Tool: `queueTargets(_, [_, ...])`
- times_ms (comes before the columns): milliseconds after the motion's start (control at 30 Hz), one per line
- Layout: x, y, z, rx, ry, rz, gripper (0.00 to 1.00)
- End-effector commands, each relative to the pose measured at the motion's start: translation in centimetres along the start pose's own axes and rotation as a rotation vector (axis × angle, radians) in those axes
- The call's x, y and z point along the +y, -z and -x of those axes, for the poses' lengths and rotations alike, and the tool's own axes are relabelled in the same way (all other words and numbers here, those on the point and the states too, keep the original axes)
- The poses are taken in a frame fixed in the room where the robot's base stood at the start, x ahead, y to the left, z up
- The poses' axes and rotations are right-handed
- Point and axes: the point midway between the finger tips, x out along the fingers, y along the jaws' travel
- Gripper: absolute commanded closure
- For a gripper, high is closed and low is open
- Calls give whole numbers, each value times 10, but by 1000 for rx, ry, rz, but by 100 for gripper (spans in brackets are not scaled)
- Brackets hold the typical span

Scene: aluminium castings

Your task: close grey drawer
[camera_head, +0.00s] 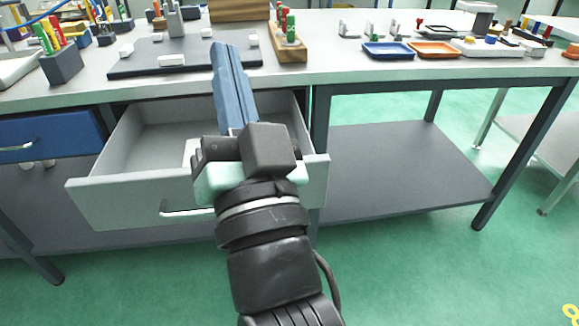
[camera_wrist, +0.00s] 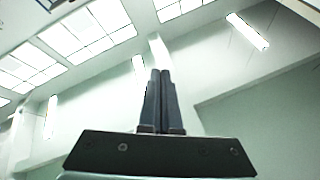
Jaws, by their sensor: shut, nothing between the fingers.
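The grey drawer (camera_head: 120,205) is pulled out from under the workbench in the head view. Its inside looks empty where I can see it. Its bar handle (camera_head: 185,209) shows on the front, partly hidden behind my arm. My gripper (camera_head: 222,55) is shut and empty, with its long blue-grey fingers reaching up over the open drawer towards the bench top edge. The wrist view shows the two fingers (camera_wrist: 161,95) side by side and pressed together, pointing up towards the ceiling lights. The drawer does not show in the wrist view.
A blue drawer (camera_head: 45,140) is left of the grey one. The bench top (camera_head: 340,70) holds a dark plate (camera_head: 135,67), a wooden block with coloured tools (camera_head: 290,48), and blue and orange trays (camera_head: 388,51). A lower shelf (camera_head: 395,165) is at right. Green floor is clear in front.

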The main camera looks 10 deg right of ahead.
Motion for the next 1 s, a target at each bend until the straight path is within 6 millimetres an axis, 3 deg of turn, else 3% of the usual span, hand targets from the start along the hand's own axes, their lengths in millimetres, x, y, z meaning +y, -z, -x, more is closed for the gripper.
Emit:
queueTargets(33, [14, -21, 8, -50, -25, -89, 100])
queueTargets(167, [49, -72, 42, -144, -104, -359, 100])
queueTargets(300, [88, -121, 96, -198, -247, -670, 100])
queueTargets(500, [125, -160, 168, -187, -445, -984, 100])
queueTargets(600, [134, -169, 188, -172, -501, -1061, 100])
queueTargets(767, [138, -173, 193, -162, -523, -1096, 100])
queueTargets(1000, [147, -182, 165, -161, -519, -1094, 100])
